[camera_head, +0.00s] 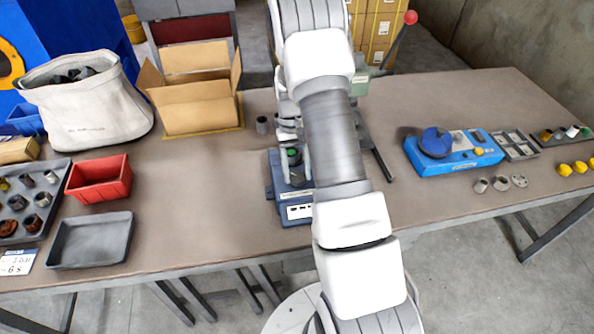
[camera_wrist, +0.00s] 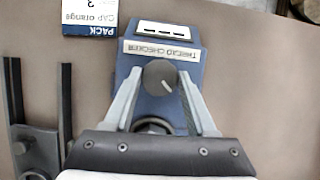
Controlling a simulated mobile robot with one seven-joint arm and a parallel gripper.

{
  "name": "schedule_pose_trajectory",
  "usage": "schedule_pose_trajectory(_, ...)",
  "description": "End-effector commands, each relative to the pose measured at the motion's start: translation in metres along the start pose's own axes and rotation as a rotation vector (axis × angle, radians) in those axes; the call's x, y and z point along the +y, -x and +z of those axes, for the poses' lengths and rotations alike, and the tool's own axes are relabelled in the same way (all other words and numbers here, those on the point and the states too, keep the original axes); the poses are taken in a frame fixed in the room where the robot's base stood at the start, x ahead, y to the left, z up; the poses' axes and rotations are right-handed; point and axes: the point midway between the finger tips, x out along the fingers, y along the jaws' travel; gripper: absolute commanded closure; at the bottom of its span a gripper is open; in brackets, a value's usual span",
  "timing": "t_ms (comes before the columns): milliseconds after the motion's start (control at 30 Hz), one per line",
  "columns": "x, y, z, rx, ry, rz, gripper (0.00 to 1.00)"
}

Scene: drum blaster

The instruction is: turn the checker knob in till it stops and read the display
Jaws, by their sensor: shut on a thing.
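The thread checker (camera_head: 299,210) is a blue box on the table, partly hidden behind my arm in the head view. In the wrist view the checker (camera_wrist: 192,57) fills the upper middle, with a label strip that seems to read THREAD CHECKER. Its dark round knob (camera_wrist: 158,79) has a pale pointer line slanting to the lower right. The display (camera_wrist: 166,31) shows three dashes. My gripper (camera_wrist: 160,77) has one finger on each side of the knob and is shut on it. A dark ring (camera_wrist: 152,125) below the knob is partly covered by my gripper.
A card (camera_wrist: 90,16) reads PACK 3, CAP orange. Dark rails (camera_wrist: 66,100) lie left in the wrist view. A red bin (camera_head: 98,180), grey tray (camera_head: 90,242), cardboard box (camera_head: 196,103) and cloth bag (camera_head: 90,115) stand left. A blue device (camera_head: 450,158) stands right.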

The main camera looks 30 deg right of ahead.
Motion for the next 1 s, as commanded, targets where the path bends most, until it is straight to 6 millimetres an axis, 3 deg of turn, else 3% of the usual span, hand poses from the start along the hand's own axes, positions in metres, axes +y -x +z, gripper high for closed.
schedule_pose_trajectory(367, 0.000, -0.001, 0.000, 0.000, -0.003, -0.002, 0.99)
schedule_pose_trajectory(400, 0.000, -0.001, 0.000, 0.000, -0.003, -0.001, 0.40)
schedule_pose_trajectory(567, 0.000, 0.000, 0.000, 0.000, -0.002, -0.001, 0.14)
schedule_pose_trajectory(867, 0.000, 0.001, 0.000, 0.000, -0.002, -0.001, 0.14)
schedule_pose_trajectory(1000, 0.000, 0.014, -0.001, 0.002, -0.002, -0.001, 0.14)
